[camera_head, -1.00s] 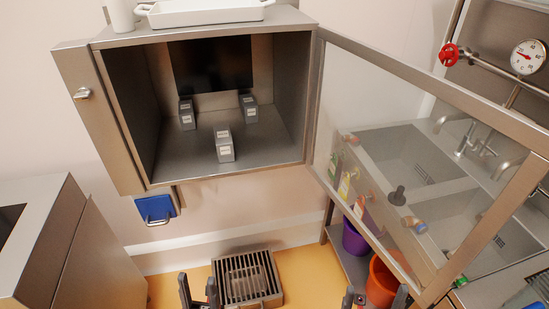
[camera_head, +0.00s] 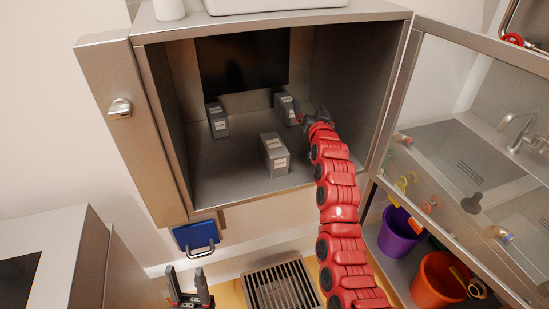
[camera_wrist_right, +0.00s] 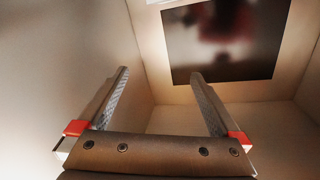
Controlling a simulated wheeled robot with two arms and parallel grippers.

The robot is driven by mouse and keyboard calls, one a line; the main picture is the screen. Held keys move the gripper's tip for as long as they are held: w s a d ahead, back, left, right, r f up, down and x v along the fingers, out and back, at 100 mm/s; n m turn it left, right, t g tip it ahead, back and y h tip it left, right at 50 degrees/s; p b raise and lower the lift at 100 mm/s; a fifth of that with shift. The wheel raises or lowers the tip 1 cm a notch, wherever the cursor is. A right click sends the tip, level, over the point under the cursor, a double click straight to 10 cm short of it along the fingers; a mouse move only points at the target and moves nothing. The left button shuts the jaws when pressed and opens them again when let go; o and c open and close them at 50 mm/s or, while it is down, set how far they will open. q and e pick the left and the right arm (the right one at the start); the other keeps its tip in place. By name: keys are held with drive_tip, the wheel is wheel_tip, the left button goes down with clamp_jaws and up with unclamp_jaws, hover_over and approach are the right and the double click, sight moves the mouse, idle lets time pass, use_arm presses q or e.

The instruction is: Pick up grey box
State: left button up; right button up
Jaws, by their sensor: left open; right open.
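Three small grey boxes with pale labels stand upright in the open cabinet: a left one (camera_head: 217,120), a front middle one (camera_head: 274,155) and a back right one (camera_head: 285,106). My right gripper (camera_head: 311,116) is inside the cabinet, just right of the back right box, whose right side it partly hides. In the right wrist view, my right gripper (camera_wrist_right: 160,76) is open with nothing between its fingers, and no box shows there. I cannot tell if it touches the box. My left gripper (camera_head: 188,285) is open and empty, low in front of the cabinet.
The steel cabinet (camera_head: 164,130) has its glass door (camera_head: 455,130) swung open to the right. A dark panel (camera_head: 243,62) is on its back wall, also in the wrist view (camera_wrist_right: 225,45). A blue handled item (camera_head: 195,236) hangs below. A floor grate (camera_head: 282,288) and buckets (camera_head: 400,232) are lower.

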drive_tip(key=a+r+n+g+y, duration=0.2)
drive_tip(key=a+n+g, duration=0.15)
drive_tip(key=a, duration=0.25)
drive_tip(key=n+g+h+b, duration=0.2)
drive_tip(key=g, duration=0.6)
approach(275, 143)
drive_tip(key=p+x, duration=0.4)
drive_tip(key=x, duration=0.4)
drive_tip(key=shift+w+a+f+p, duration=0.2)
drive_tip(key=shift+f+p, duration=0.15)
drive_tip(key=shift+f, duration=0.1)
drive_tip(key=p+x, duration=0.1)
drive_tip(key=x, duration=0.2)
drive_tip(key=shift+a+f+p, duration=0.15)
drive_tip(key=shift+f+p, duration=0.05)
drive_tip(key=shift+p, duration=0.2)
drive_tip(key=shift+w+f, duration=0.2)
drive_tip(key=shift+f, duration=0.25)
drive_tip(key=shift+f, duration=0.3)
